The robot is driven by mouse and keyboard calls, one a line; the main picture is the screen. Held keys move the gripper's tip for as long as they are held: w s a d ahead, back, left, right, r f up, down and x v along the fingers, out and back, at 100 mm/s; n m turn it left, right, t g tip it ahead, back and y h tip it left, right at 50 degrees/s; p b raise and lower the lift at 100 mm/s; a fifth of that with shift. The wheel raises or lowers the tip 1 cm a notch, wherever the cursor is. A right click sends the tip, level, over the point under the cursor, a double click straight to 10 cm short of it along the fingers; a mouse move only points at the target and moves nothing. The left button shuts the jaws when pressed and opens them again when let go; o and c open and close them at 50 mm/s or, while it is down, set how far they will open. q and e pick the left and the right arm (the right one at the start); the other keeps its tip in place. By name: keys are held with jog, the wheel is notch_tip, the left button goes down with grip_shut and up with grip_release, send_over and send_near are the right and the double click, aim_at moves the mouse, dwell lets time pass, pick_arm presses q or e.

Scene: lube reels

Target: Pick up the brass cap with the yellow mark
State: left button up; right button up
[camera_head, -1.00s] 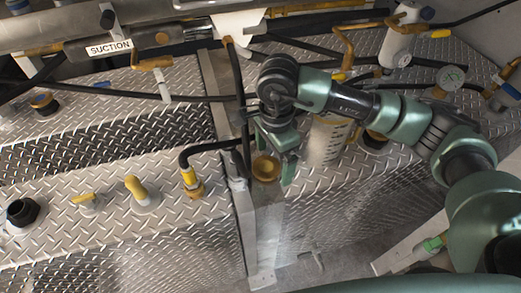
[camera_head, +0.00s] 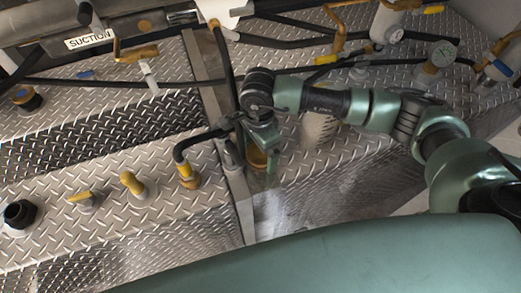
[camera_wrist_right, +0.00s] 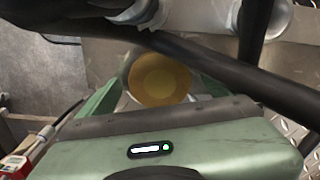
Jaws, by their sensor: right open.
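The brass cap (camera_head: 258,159) is a round, gold-coloured disc beside the edge of the diamond-plate deck. In the right wrist view the brass cap (camera_wrist_right: 160,80) faces the camera, with a yellower round centre. My right gripper (camera_head: 257,163) is open at the cap, its green fingers seen on either side of it. In the wrist view the fingers show left and right of the cap; I cannot tell whether they touch it. My left gripper is not in view.
A black hose (camera_wrist_right: 225,72) crosses close above the cap in the wrist view. A yellow-collared hose fitting (camera_head: 185,170) stands left of the gripper. A clear ribbed cylinder (camera_head: 318,128) stands right. A large green part of mine fills the bottom of the head view.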

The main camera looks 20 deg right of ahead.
jog(key=c, duration=1.5)
jog(key=shift+c, duration=0.2)
